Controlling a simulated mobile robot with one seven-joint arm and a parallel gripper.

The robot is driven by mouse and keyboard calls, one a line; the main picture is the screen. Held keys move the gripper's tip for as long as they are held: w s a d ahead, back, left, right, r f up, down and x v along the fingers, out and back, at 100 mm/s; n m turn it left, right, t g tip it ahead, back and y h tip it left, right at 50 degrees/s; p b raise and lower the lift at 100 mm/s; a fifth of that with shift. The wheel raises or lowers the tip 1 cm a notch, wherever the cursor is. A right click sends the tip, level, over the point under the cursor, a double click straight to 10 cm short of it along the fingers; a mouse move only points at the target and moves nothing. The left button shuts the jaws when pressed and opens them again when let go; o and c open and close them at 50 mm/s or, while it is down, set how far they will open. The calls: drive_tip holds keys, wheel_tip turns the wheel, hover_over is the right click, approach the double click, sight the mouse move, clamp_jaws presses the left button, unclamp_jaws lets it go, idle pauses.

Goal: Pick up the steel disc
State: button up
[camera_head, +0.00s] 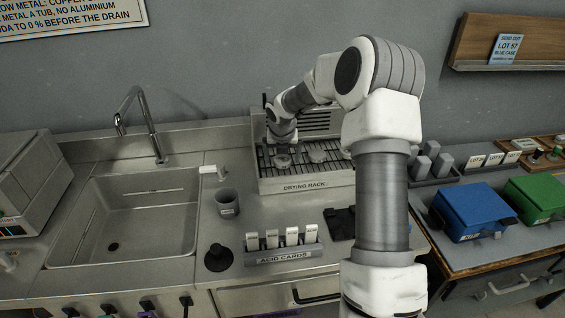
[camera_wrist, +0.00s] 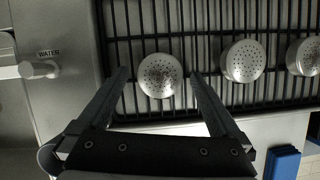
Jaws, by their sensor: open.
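Three round, silvery perforated pieces sit in a row on the dark wire drying rack (camera_head: 305,186). In the wrist view they are the left disc (camera_wrist: 160,75), the middle disc (camera_wrist: 242,61) and the right disc (camera_wrist: 304,57), cut by the picture edge. No label shows which one is steel. In the head view the left disc (camera_head: 283,160) lies under my wrist and another disc (camera_head: 318,156) lies to its right. My gripper (camera_wrist: 159,74) is open and empty, its fingertips on either side of the left disc. I cannot tell how far above it they are.
A sink (camera_head: 130,215) with a tap is at left. A grey cup (camera_head: 227,203), a black knob-like object (camera_head: 218,257) and the acid cards holder (camera_head: 284,255) stand before the rack. A blue box (camera_head: 472,213) and green box (camera_head: 537,197) are at right.

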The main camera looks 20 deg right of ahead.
drive_tip(key=c, duration=1.5)
